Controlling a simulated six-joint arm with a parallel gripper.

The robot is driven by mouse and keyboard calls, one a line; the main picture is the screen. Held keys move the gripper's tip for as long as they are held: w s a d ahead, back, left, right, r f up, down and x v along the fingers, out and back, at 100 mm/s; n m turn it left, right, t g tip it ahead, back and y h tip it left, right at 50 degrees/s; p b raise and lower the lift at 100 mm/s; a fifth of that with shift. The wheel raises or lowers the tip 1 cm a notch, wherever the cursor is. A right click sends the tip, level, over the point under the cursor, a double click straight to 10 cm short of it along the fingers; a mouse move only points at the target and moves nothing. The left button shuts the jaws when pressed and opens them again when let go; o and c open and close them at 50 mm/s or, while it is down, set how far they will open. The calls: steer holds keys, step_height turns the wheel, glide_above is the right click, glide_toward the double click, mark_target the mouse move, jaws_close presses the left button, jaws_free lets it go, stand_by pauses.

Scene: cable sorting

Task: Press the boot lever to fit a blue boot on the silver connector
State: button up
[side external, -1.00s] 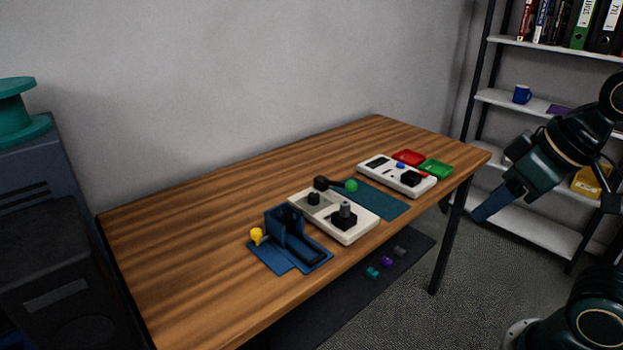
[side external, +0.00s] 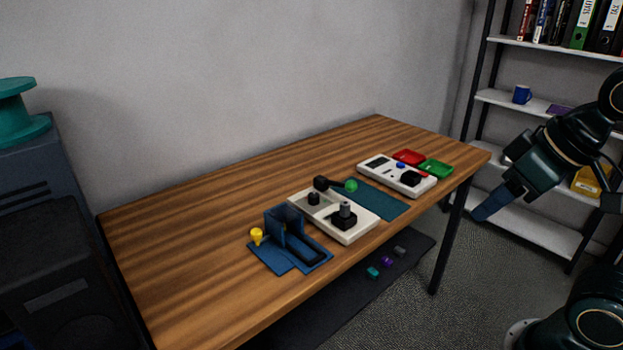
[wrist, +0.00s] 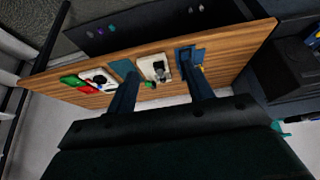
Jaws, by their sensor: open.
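A cream-white station (side external: 365,229) sits mid-table, with a silver connector (side external: 346,208) upright in a black holder on it. A black lever arm with a green knob (side external: 351,186) shows at its far edge, and the knob also shows in the wrist view (wrist: 150,85). A blue fixture (side external: 278,226) with a yellow knob (side external: 256,234) stands to the left. I cannot tell which of the two knobs belongs to the boot lever. No blue boot can be made out on the connector. My gripper (side external: 484,214) is off the table's right end, open and empty, well apart from everything.
A second white device (side external: 376,170) with buttons stands to the right, by a red tray (side external: 408,157) and a green tray (side external: 436,168). A teal mat (side external: 384,203) lies between the devices. Small coloured pieces lie on a dark mat (side external: 335,306) below. The table's left part is clear.

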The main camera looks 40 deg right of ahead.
jaws_close()
stand_by(1.6)
